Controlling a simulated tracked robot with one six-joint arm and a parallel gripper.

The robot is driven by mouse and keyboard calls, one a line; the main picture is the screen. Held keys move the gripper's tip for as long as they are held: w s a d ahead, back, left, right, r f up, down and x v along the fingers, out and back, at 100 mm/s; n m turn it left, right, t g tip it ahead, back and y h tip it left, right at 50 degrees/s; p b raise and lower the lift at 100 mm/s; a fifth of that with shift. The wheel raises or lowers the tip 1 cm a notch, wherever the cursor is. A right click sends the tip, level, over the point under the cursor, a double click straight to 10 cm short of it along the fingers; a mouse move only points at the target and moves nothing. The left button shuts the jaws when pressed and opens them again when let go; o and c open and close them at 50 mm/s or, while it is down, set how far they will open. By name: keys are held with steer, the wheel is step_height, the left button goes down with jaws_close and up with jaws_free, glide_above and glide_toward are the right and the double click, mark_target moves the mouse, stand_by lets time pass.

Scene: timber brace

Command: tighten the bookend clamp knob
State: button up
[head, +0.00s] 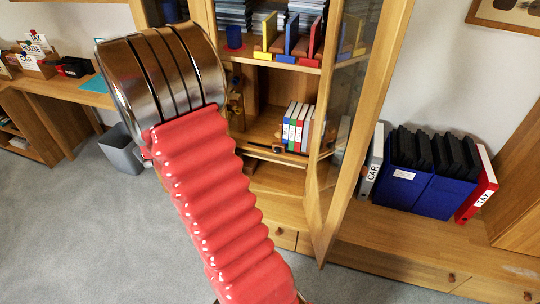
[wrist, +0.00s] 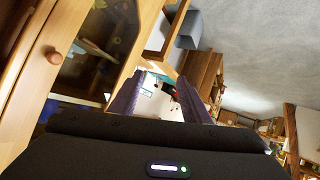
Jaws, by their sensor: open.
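In the head view a short row of white, green, blue and red books (head: 295,125) stands on the middle shelf of the open cabinet. A dark bar with a small orange-brown part (head: 278,150) lies at the shelf front below the books. It may belong to the bookend clamp, but it is too small to tell, and I cannot make out the knob for certain. My gripper (wrist: 161,77) shows in the wrist view with its two purple fingers apart and nothing held between them. In the head view my gripper is not visible. Neither books nor clamp show clearly in the wrist view.
The cabinet's glass door (head: 333,110) stands open right of the books. Blue binder boxes (head: 420,185) sit on the low cabinet at right. A grey bin (head: 121,150) stands on the left. Carpet (head: 90,240) is clear at front left.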

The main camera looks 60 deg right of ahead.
mark_target(276, 151)
steer(key=s+d+f+m+g+h, duration=0.1)
steer(key=s+d+f+h, duration=0.25)
steer(key=d+f, duration=0.45)
steer(key=s+d+f+m+g+h, duration=0.15)
steer(key=s+d+f, duration=0.25)
steer(key=d+f, duration=0.45)
steer(key=s+d+f+g+h, duration=0.2)
steer(key=s+f, duration=0.4)
steer(key=s, duration=0.4)
steer(key=s+d+f+g+h, duration=0.2)
steer(key=s+d+f+h, duration=0.2)
steer(key=s+f, duration=0.3)
steer(key=s+d+n, duration=0.1)
steer(key=s, duration=0.2)
steer(key=shift+d+g, duration=0.2)
steer(key=shift+g, duration=0.15)
steer(key=shift+f, duration=0.1)
steer(key=d, duration=0.4)
steer(key=w+d, duration=0.1)
steer(key=d, duration=0.4)
steer(key=w+d, duration=0.1)
steer(key=d, duration=0.3)
steer(key=shift+w+d, duration=0.15)
steer(key=shift+d, duration=0.2)
steer(key=shift+c, duration=0.3)
